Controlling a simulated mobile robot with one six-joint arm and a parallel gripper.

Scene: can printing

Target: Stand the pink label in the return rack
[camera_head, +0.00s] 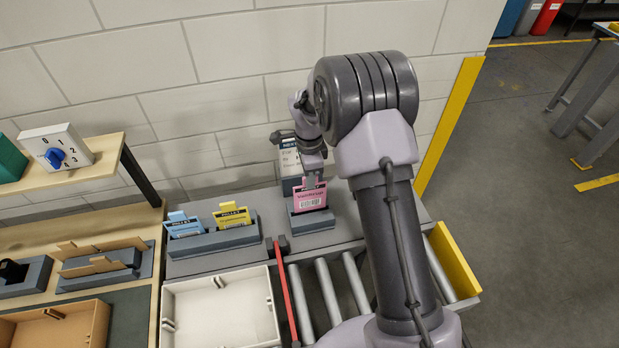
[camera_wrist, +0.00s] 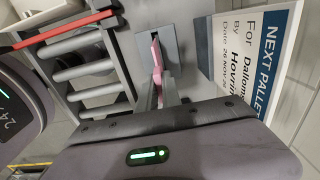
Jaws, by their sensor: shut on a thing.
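The pink label (camera_head: 310,198) stands upright at a small grey single holder (camera_head: 313,223) on the grey bench, and its lower edge is hidden behind the holder's front. My gripper (camera_head: 313,182) reaches down from above and is shut on the label's top edge. In the wrist view the pink label (camera_wrist: 157,54) shows edge-on between my gripper's fingers (camera_wrist: 161,92), in line with the holder's dark slot. A longer grey rack (camera_head: 213,244) to the left holds a blue label (camera_head: 184,226) and a yellow label (camera_head: 232,215). Neither rack has a readable name.
A "NEXT PALLET" sign (camera_head: 289,162) stands close behind the holder; it is also in the wrist view (camera_wrist: 252,65). A white tray (camera_head: 222,308), a red bar (camera_head: 286,295) and rollers (camera_head: 328,290) lie in front. A wall stands behind the bench.

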